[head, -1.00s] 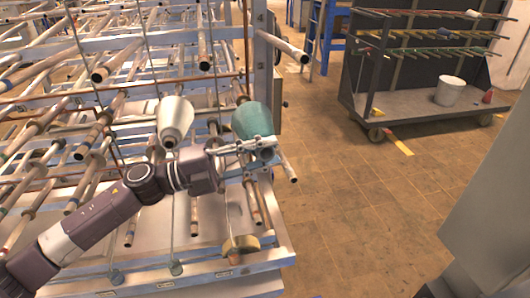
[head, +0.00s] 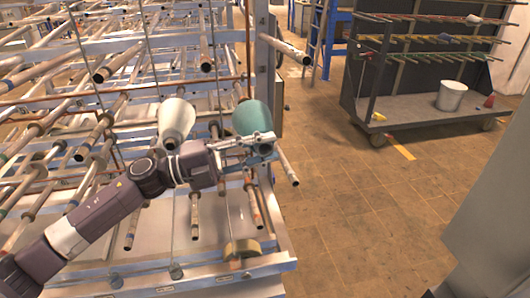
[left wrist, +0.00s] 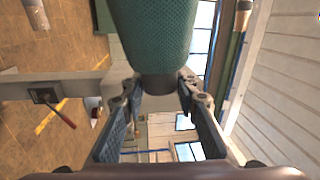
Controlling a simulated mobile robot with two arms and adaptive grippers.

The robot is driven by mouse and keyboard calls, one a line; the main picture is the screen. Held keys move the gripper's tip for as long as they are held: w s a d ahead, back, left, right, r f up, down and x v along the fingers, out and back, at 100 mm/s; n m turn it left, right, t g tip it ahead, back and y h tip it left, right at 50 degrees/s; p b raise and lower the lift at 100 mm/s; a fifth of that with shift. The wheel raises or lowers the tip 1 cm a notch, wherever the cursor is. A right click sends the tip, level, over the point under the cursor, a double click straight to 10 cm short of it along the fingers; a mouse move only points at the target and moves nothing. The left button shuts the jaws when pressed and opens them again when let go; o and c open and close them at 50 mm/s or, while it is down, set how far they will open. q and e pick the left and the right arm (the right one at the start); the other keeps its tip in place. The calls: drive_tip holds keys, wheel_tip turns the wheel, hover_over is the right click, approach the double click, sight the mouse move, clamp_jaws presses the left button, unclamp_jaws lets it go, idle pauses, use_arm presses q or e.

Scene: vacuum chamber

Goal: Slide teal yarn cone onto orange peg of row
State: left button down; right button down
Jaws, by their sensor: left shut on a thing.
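The teal yarn cone (head: 253,118) is at the right end of the rack in the head view, wide end up. My left gripper (head: 262,145) is shut on its narrow lower end. In the left wrist view the teal cone (left wrist: 155,32) fills the top middle, with the fingers of the left gripper (left wrist: 160,95) on either side of its dark narrow tip. A bare peg (head: 287,166) slants down just beyond the gripper. My right gripper is not in view.
A white cone (head: 177,121) sits on the rack left of the teal cone, close to my left arm. Many pegs crowd the rack. A dark cart (head: 410,104) with peg rows and a white bucket (head: 451,96) stands right, across open floor.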

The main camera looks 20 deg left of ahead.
use_arm(q)
drive_tip(key=shift+w+a+b, duration=0.3)
drive_tip(key=shift+w+a, duration=0.35)
drive_tip(key=shift+w, duration=0.25)
drive_tip(key=shift+w+a+f, duration=0.1)
drive_tip(key=shift+w+a, duration=0.25)
drive_tip(key=shift+w, duration=0.25)
drive_tip(key=c, duration=1.4)
unclamp_jaws()
drive_tip(key=shift+c, duration=0.2)
drive_tip(key=shift+f, duration=0.1)
drive_tip(key=shift+s, duration=0.1)
